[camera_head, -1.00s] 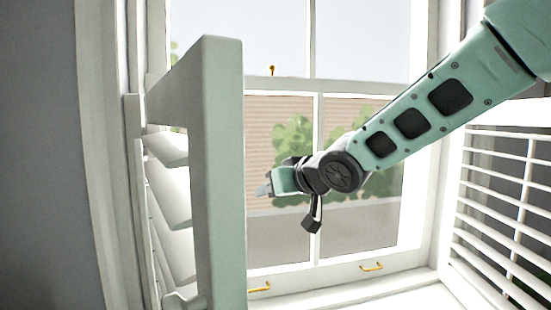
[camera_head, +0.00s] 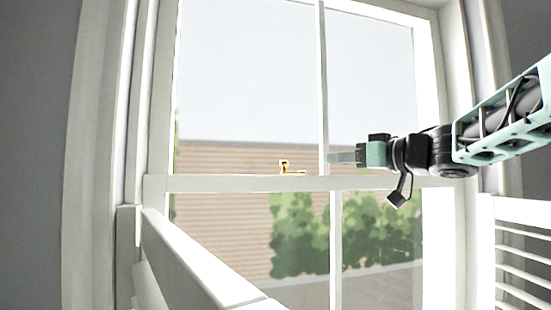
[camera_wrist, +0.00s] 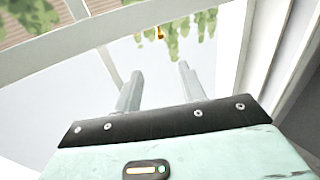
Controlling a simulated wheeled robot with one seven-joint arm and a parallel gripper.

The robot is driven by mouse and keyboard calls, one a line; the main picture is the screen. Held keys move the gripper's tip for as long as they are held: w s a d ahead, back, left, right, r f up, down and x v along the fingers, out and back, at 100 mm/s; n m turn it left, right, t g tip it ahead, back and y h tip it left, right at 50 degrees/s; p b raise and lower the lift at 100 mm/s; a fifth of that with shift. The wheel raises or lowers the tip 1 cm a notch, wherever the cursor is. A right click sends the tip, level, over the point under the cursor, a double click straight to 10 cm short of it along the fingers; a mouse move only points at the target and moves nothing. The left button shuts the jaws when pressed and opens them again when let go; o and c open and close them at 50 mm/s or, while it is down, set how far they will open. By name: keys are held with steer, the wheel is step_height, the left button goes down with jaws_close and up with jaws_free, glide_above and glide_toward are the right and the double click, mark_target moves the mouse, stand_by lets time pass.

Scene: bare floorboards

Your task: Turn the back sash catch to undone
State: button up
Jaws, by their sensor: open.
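Another louvred shutter (camera_head: 524,245) is at the right. The window frame's right side (camera_head: 455,90) rises behind my arm. The space between gripper and catch looks clear.

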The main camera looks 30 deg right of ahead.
steer(key=p+x, duration=0.2)
steer(key=x, duration=1.5)
steer(key=shift+f+p, duration=0.2)
steer(key=shift+p, duration=0.15)
